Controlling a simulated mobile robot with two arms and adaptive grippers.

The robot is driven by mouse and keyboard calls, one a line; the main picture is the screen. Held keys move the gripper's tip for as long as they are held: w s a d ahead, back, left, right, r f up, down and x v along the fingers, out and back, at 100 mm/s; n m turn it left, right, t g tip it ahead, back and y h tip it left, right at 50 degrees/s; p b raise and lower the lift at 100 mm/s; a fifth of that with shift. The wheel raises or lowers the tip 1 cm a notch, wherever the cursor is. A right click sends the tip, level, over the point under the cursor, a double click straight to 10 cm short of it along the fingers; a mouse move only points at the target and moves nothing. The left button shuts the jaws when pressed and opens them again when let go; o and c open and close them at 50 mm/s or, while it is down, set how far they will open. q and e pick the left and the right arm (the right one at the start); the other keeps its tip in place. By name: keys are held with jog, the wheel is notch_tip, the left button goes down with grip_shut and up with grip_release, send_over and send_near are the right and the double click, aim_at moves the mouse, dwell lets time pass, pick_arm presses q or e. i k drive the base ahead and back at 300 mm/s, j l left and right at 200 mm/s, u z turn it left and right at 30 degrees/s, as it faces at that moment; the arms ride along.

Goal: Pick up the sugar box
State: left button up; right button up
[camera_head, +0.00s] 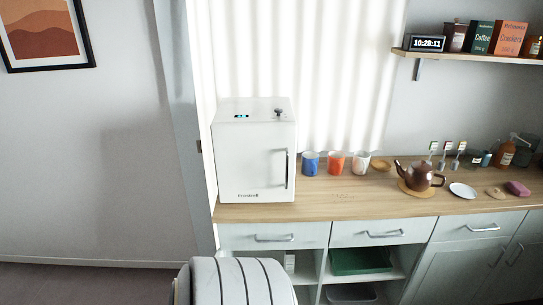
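I cannot make out a box that reads as sugar in this view. On the wall shelf at the upper right stand a dark green box (478,37) labelled Coffee and an orange box (509,38) labelled Crackers. A small pale object (290,262) stands in the open cabinet compartment under the counter, too small to identify. Neither of my grippers is in view.
A wooden counter (330,208) carries a white mini fridge (253,155), three cups (336,163), a brown teapot (419,176) and a white saucer (463,190). A white banded shape (236,282), perhaps a chair back, stands in front. Bare floor (80,283) lies left.

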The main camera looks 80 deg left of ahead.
aim_at(290, 256)
jog(key=i+j+u, duration=0.1)
jog(key=i+u, duration=0.15)
jog(key=u, duration=0.2)
jog(key=i+u, duration=0.25)
jog(key=u, duration=0.15)
jog(key=i+u, duration=0.3)
jog(key=u, duration=0.15)
jog(key=i+l+u, duration=0.15)
jog(key=u, duration=0.25)
jog(key=i+l+u, duration=0.25)
jog(key=u, duration=0.2)
